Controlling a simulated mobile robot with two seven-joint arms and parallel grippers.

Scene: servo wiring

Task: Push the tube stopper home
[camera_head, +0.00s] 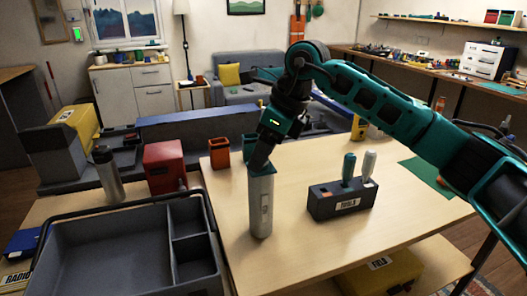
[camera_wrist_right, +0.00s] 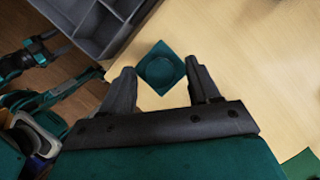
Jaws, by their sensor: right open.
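A grey upright tube (camera_head: 261,205) with a lighter panel on its side stands on the wooden table near its left edge. A teal square stopper (camera_wrist_right: 160,68) with a round mark on its face shows in the right wrist view, between and just beyond the fingertips. In the head view the stopper is mostly hidden at the tube's top, so how deep it sits cannot be told. My right gripper (camera_head: 262,160) points down right over the tube. Its two fingers are apart in the wrist view (camera_wrist_right: 160,80), with nothing visibly clamped. My left gripper is not seen.
A grey compartment tray (camera_head: 130,215) lies left of the tube. A dark tool block (camera_head: 340,203) with two handles stands to its right. An orange cup (camera_head: 219,153) and a dark green cup (camera_head: 250,147) stand behind. The table's front is clear.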

